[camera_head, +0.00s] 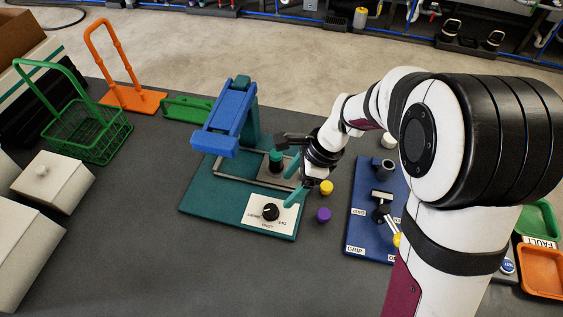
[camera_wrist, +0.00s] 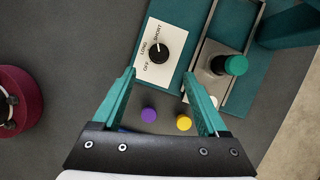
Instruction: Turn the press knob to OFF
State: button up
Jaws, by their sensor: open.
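The press knob (camera_head: 270,212) is a round black dial on a white label plate (camera_head: 259,222) at the front of the teal press base. In the wrist view the knob (camera_wrist: 158,54) shows a white mark that appears to point towards SHORT; LONG and OFF are printed around it. My gripper (camera_head: 292,181) is open and empty, above the base just behind the knob. In the wrist view my gripper (camera_wrist: 159,74) has its teal fingers spread, with the knob centred a little beyond the fingertips, apart from both.
The press's blue arm (camera_head: 226,115) stands raised behind. A teal-topped cylinder (camera_wrist: 236,65) sits in the metal tray beside the knob. Yellow (camera_head: 327,187) and purple (camera_head: 323,214) pieces lie right of the base. The table in front is clear.

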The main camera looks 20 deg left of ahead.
aim_at(271, 209)
jog(key=x, duration=1.1)
grip_shut()
